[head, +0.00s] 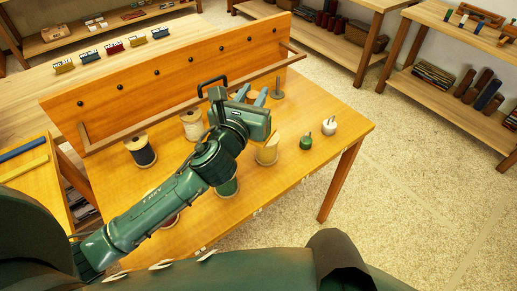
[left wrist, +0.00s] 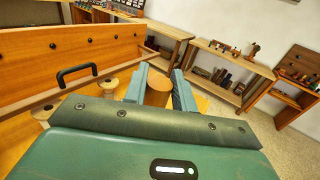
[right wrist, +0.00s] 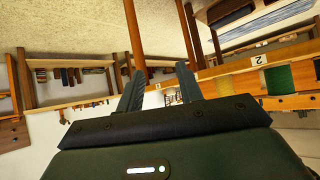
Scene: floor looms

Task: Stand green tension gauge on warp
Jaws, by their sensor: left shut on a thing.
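A small green gauge (head: 305,143) with a thin stem stands upright on the wooden table, near its right end. My left gripper (head: 254,97) reaches across the table, left of and above the green gauge, apart from it. I cannot make out warp threads.
A white gauge (head: 329,126) stands right of the green one. A tan pot (head: 267,153), a dark spool (head: 141,152), a cream spool (head: 192,125) and a green spool (head: 228,187) stand on the table. A long orange board (head: 170,75) with black knobs rises behind. The right table corner is clear.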

